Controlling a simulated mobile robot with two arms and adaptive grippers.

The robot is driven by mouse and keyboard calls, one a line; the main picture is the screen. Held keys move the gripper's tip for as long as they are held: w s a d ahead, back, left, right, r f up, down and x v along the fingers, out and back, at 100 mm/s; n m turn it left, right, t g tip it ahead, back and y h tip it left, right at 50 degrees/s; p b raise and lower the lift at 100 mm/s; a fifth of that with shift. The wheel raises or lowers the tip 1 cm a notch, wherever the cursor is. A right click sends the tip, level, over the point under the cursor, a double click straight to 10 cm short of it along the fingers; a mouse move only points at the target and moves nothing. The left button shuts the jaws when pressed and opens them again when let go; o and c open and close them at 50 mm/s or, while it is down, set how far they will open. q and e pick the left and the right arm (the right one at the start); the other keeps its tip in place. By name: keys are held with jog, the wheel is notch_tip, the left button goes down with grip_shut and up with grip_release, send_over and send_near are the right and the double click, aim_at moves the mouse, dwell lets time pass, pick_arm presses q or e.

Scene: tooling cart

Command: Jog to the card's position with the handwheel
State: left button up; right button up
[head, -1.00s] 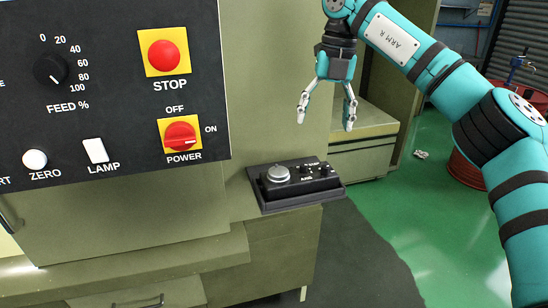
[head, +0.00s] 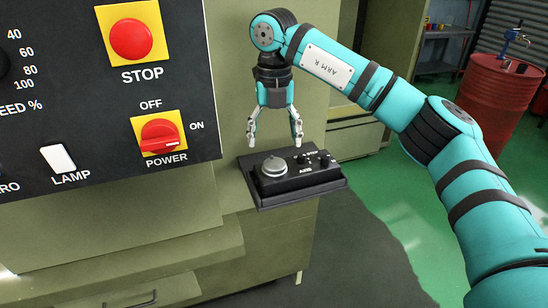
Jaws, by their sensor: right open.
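The handwheel (head: 274,167) is a round silver knob on the left of a black pendant box (head: 300,177). The box lies in a dark tray (head: 262,203) on the cart's side ledge. Small black knobs labelled AXIS and STEP (head: 312,160) sit to the right of the handwheel. My right gripper (head: 274,142) points down just above the box, over the handwheel area, with its fingers apart and nothing between them. I cannot tell whether a fingertip touches anything. My left gripper is out of view. No position card shows.
The black control panel with the red STOP button (head: 131,40), red POWER switch (head: 159,135) and white LAMP switch (head: 58,158) stands at the left. A red drum (head: 497,95) stands on the green floor at the right. The floor beside the cart is clear.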

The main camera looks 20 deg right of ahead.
aim_at(274, 163)
notch_tip(274, 163, down, 6)
jog(key=shift+s+r+p, duration=0.15)
jog(key=shift+r+p, duration=0.05)
jog(key=shift+p, duration=0.35)
jog(key=shift+f, duration=0.5)
jog(key=c, duration=1.2)
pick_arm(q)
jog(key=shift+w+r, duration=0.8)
